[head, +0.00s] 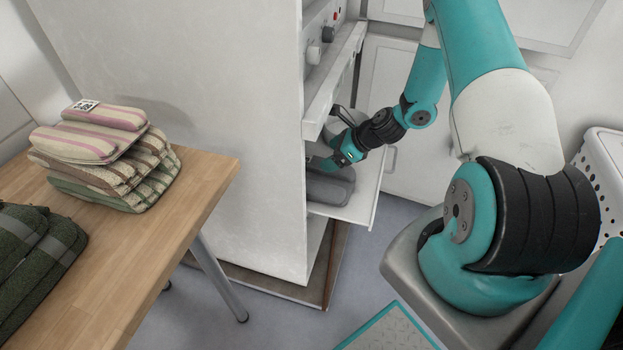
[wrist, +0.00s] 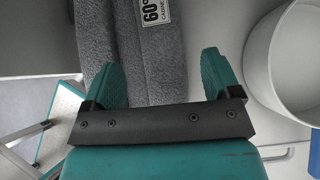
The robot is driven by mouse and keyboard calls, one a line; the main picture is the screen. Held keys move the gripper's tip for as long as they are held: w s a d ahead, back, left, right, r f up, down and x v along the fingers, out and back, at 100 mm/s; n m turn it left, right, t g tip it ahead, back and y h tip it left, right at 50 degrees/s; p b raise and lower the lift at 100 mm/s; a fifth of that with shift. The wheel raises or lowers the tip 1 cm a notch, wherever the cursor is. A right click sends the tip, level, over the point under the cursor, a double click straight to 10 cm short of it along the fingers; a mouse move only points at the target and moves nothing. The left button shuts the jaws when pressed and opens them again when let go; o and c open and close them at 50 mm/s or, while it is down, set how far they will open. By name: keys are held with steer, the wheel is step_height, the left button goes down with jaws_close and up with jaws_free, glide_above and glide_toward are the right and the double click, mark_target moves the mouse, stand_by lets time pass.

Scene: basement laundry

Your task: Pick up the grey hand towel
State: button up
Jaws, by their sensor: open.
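The grey hand towel (head: 331,190) lies folded on a white pull-out shelf or tray (head: 362,205) low in the white cabinet. Part of it is hidden by the cabinet side and my gripper. In the wrist view the grey towel (wrist: 138,42) is fluffy, with a white "60°" label at the top. My gripper (head: 326,161) is at the towel, seen from the side in the head view. In the wrist view my gripper (wrist: 160,72) is open, its two teal fingers apart with the towel showing between them. Whether the fingers touch it cannot be told.
A white round container (wrist: 292,62) stands close right of the fingers. The cabinet's side wall (head: 215,120) borders the shelf on the left. A wooden table (head: 205,190) holds folded striped towels (head: 108,155) and dark green ones (head: 32,262). A white basket (head: 598,165) is at far right.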

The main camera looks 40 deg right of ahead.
mark_target(320, 160)
steer(key=b+x, duration=0.1)
steer(key=x, duration=0.4)
steer(key=shift+f, duration=0.1)
steer(key=c, duration=1.2)
steer(key=shift+c, duration=0.2)
